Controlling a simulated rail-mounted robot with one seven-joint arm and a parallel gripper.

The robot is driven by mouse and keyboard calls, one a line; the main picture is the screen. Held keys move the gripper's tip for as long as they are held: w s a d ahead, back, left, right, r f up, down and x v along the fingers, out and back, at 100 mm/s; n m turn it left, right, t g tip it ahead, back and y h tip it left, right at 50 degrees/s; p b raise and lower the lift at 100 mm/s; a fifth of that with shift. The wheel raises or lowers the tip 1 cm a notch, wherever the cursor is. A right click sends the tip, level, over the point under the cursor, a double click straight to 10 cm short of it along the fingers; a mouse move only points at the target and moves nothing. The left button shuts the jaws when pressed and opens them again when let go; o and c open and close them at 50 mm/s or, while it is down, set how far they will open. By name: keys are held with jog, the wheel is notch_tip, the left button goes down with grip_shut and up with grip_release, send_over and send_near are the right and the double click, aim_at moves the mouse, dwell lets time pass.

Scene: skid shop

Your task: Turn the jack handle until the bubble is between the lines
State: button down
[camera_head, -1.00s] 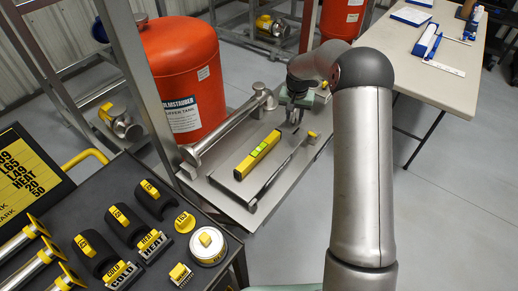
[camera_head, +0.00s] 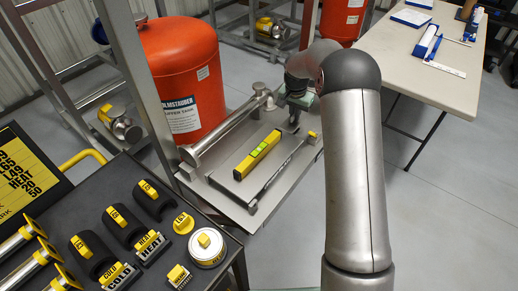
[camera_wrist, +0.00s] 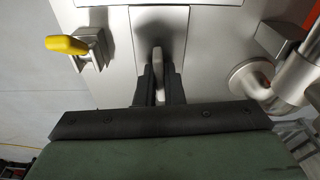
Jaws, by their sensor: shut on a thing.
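The yellow spirit level (camera_head: 246,166) lies on the grey metal skid plate (camera_head: 238,208), with a green vial near its middle. The bubble and lines are too small to make out. My gripper (camera_head: 294,122) is low over the plate's far right part, beyond the level. In the wrist view, my gripper (camera_wrist: 159,88) is shut on the pale jack handle (camera_wrist: 158,60), with a dark finger on each side of it. The handle's lower part is hidden between the fingers, and it is hard to make out in the head view.
A yellow-topped bracket (camera_wrist: 67,45) stands left of my fingers in the wrist view. A metal pipe (camera_head: 225,128) runs along the plate's left side. A red tank (camera_head: 180,65) stands behind it. A dark cart (camera_head: 150,225) with labelled parts is at front left, a table (camera_head: 450,75) at right.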

jog(key=shift+f, duration=0.1)
jog(key=c, duration=1.5)
grip_release()
jog(key=shift+c, duration=0.2)
jog(key=shift+r+p, duration=1.75)
jog(key=shift+r, duration=1.85)
jog(key=n, duration=0.3)
jog(key=shift+r+n+y, duration=0.3)
jog(key=shift+r, duration=0.05)
